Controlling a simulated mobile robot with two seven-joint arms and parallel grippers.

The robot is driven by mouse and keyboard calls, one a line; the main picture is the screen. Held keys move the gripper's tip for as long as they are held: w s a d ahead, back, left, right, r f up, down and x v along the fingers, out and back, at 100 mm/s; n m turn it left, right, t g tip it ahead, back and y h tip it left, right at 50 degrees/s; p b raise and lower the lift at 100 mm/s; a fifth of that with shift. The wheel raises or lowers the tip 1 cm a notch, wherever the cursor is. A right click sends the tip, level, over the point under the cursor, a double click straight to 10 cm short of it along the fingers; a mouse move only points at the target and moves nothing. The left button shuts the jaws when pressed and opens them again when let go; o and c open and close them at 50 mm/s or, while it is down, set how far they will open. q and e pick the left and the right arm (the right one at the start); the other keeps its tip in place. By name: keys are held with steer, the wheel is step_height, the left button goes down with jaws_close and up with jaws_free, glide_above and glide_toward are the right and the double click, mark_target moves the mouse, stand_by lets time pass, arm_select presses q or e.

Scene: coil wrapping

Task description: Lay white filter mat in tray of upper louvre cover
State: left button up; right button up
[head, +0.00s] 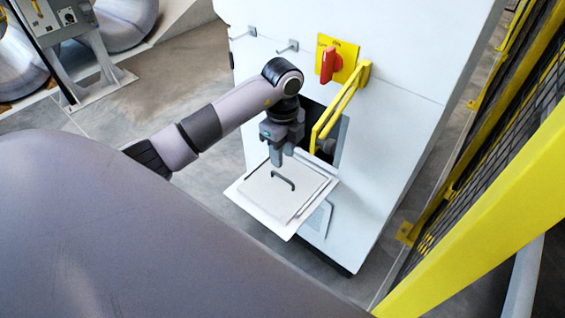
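The upper louvre cover (290,229) is folded out from the white cabinet and forms a flat, light tray. The white filter mat (258,196) lies in this tray, looking flat and roughly in line with its edges. A dark bent handle (283,180) shows over the mat. My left gripper (280,160) points down just above the mat's far part, near the handle. It seems to hold nothing, but the gap between its fingers is too small to judge. My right gripper is out of view.
The white cabinet (400,130) has a dark opening behind the tray, a yellow bar (340,108) beside it and a red switch (327,64) above. A second louvre panel (318,218) is lower down. A yellow fence (480,215) stands right. A large grey rounded surface (130,240) fills the lower left.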

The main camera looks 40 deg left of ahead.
arm_select(q)
step_height(320, 180, up, 4)
steer(key=shift+r, duration=0.2)
stand_by(0.6)
